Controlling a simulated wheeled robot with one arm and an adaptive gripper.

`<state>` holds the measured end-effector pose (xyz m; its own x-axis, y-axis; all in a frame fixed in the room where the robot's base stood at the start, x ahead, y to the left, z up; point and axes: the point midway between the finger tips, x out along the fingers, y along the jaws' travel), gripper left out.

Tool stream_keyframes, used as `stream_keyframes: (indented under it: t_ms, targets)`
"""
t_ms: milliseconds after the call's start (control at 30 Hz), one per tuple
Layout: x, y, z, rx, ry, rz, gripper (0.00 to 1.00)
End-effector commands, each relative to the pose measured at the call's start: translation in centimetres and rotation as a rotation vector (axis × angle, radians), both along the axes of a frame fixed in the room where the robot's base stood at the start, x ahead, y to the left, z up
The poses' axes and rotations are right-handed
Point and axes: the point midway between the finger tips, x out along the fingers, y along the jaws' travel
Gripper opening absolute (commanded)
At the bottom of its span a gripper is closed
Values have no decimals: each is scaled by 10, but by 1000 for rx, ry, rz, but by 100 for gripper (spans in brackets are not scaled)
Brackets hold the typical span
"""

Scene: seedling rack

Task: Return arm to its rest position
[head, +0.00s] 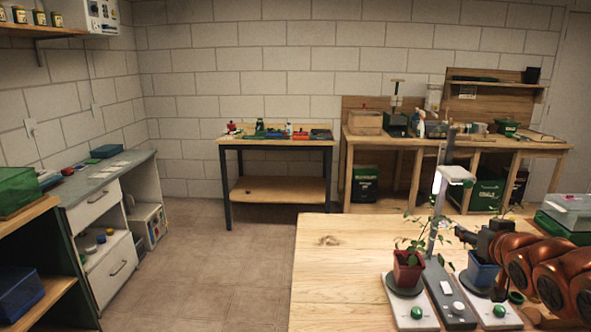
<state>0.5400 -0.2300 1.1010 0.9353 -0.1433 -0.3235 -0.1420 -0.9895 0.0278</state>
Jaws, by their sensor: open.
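My copper-coloured arm reaches in from the right edge over the wooden table (340,262). My gripper (466,236), dark and small in this view, is open at the arm's left end. It is just above and beside a blue pot (482,272), which the arm partly covers. I cannot tell whether they touch. A red pot (408,270) with a leafy seedling (412,240) stands to the left on a white base with a green knob. A grey stand with a lit lamp head (456,173) rises between the two pots.
A clear-lidded green box (567,215) sits at the table's right edge. The table's left part is bare. Behind are a small workbench (277,142), a longer wooden bench (450,143) and a cabinet (110,172) at left. The floor (205,245) between is clear.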

Motion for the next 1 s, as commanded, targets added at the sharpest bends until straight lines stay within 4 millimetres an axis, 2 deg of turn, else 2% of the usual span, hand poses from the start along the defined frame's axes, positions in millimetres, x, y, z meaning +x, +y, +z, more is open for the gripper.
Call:
stream_keyframes:
  t_ms: [33, 167, 267, 367, 500, 633, 800, 900, 1000]
  targets:
    - [-5, 15, -6, -1, 68, -1, 50]
    - [-30, 43, -38, 2, 269, -21, 50]
    - [-58, 66, -58, 6, 421, -30, 50]
    - [-92, 90, -76, 12, 571, -32, 50]
    - [-149, 124, -96, 26, 787, -25, 50]
    - [-209, 158, -107, 47, 984, -3, 50]
    - [-285, 197, -111, 81, 1211, 42, 50]
    - [-318, 214, -109, 100, 1306, 70, 50]
    - [-339, 224, -107, 114, 1366, 88, 50]
